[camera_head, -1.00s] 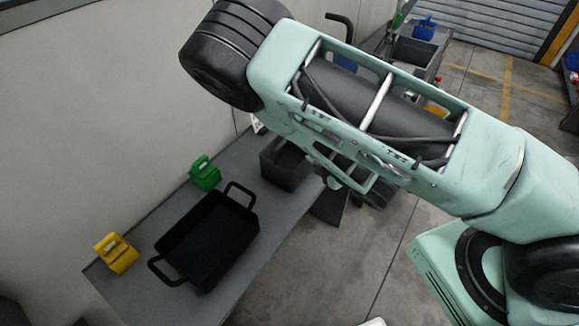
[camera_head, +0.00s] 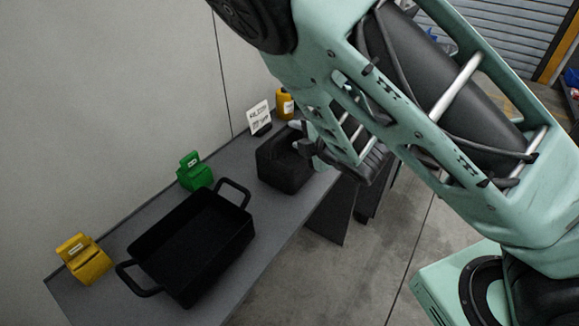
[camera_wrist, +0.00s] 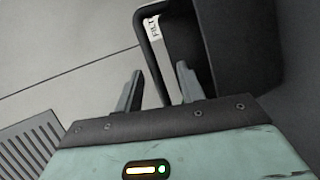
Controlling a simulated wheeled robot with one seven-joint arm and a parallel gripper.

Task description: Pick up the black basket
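The black basket (camera_head: 272,174) appears to be the dark open box on the grey bench, right of the wide black tray with two handles. My gripper (camera_head: 298,137) is at its upper right side, partly hidden by my arm. In the wrist view, the basket (camera_wrist: 238,45) fills the upper right, with a thin dark bar, apparently its handle, along its left. My gripper (camera_wrist: 160,72) is open there, with its fingers apart and the bar showing between them. I cannot tell whether the fingers touch it.
The wide black tray (camera_head: 195,245) stands on the bench (camera_head: 115,300). A green container (camera_head: 194,172) and a yellow container (camera_head: 83,260) stand along the wall side. A white sign (camera_head: 259,117) and another yellow container (camera_head: 285,103) are behind the basket.

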